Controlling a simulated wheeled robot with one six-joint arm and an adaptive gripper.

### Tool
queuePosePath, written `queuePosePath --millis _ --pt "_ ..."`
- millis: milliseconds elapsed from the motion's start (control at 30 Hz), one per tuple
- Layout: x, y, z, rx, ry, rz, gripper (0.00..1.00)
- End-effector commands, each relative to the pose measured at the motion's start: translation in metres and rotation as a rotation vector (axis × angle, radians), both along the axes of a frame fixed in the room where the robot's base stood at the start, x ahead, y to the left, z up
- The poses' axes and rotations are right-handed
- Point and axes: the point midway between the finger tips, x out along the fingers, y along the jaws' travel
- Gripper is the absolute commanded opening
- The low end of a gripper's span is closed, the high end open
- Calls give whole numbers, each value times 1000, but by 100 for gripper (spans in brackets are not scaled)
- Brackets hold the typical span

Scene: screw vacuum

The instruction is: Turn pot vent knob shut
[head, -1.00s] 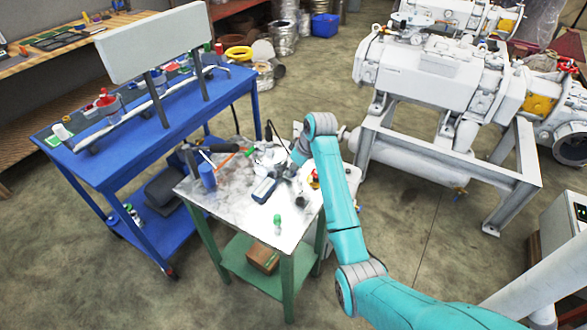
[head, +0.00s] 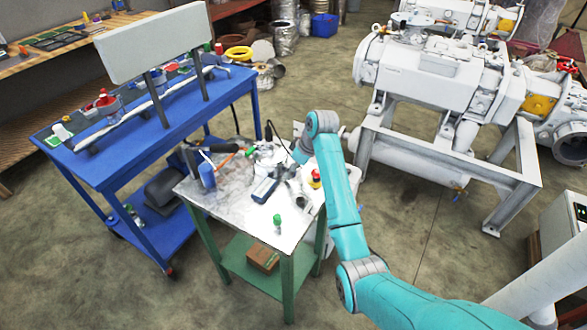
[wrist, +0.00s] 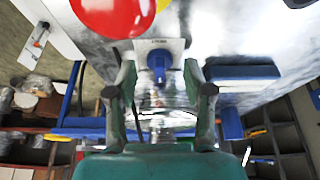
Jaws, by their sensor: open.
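In the wrist view a blue knob (wrist: 158,62) stands in front of a small white plate (wrist: 150,47), with a glassy or metallic pot-like body (wrist: 160,97) behind it. My gripper (wrist: 158,75) is open, with one finger on each side of the knob. Gaps show between knob and fingers; whether either finger touches it is unclear. In the head view my gripper (head: 286,170) is over the table beside the shiny pot (head: 266,154); the knob is too small to make out there.
A red button (wrist: 112,15) sits close to the fingers; it also shows in the head view (head: 315,175). A blue-and-grey device (head: 264,190) and a green-capped bottle (head: 277,224) stand on the metal table (head: 240,222). A blue cart (head: 105,170) is to the left.

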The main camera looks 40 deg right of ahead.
Motion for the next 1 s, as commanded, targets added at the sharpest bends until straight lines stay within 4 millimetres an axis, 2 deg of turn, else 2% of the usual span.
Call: queuePosePath --millis 300,500,1000 --pt "-15 -7 42 -2 -4 -2 52" --pt "-23 -10 62 -1 -3 0 52" --pt "-26 -10 67 0 -1 0 52"
